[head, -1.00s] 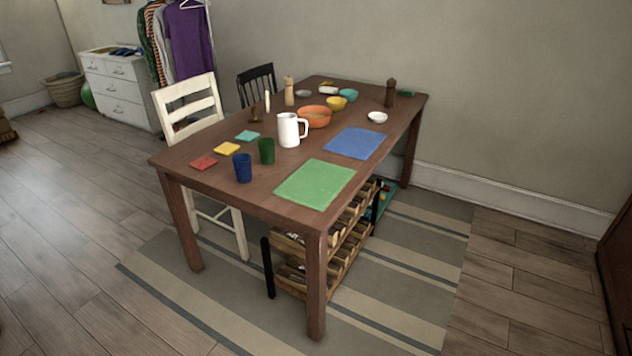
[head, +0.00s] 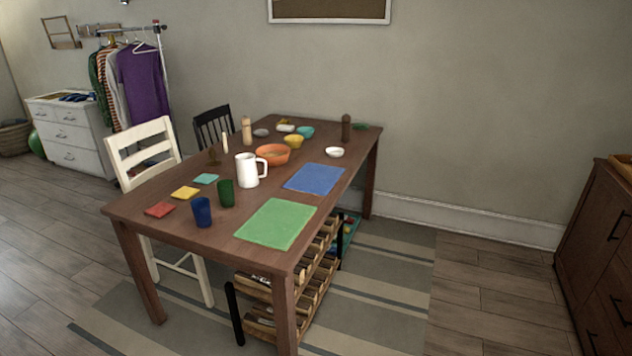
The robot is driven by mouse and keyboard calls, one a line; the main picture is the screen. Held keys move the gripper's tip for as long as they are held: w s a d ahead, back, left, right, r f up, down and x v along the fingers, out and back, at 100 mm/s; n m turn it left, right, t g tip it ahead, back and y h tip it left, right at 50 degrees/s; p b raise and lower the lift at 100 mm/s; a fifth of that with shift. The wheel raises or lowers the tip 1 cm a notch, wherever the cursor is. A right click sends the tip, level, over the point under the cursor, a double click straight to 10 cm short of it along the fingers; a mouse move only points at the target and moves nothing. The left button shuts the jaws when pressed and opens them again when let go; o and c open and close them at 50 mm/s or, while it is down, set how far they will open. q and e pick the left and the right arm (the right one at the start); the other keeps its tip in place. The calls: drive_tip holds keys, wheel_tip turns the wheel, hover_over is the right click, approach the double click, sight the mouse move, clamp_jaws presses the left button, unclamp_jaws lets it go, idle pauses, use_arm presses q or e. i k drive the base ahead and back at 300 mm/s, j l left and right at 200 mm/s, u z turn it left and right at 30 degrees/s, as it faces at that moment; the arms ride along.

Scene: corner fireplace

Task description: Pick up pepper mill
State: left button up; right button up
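Two upright mill-shaped things stand on the brown wooden table (head: 195,240). One is dark brown (head: 346,128) and stands near the far right corner, behind a small white bowl. The other is light wood (head: 247,130) and stands near the far left edge, behind the orange bowl. I cannot tell from this distance which is the pepper mill. Neither of my grippers shows in the head view.
The table also bears a white pitcher (head: 248,170), an orange bowl (head: 273,154), cups, coasters and green and blue mats. A wooden rack (head: 312,283) sits underneath. Floor is open at right, before a brown cabinet (head: 600,240).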

sight(346, 126)
drive_tip(key=i+l+z, duration=0.55)
drive_tip(key=i+z, duration=0.15)
drive_tip(key=i, duration=0.25)
drive_tip(key=i+z, duration=0.35)
drive_tip(key=i, duration=0.15)
drive_tip(key=i+u, duration=0.15)
drive_tip(key=i, duration=0.35)
drive_tip(key=i+l+u, duration=0.1)
drive_tip(key=i, duration=0.45)
drive_tip(key=i+l+u, duration=0.15)
drive_tip(key=i, duration=0.35)
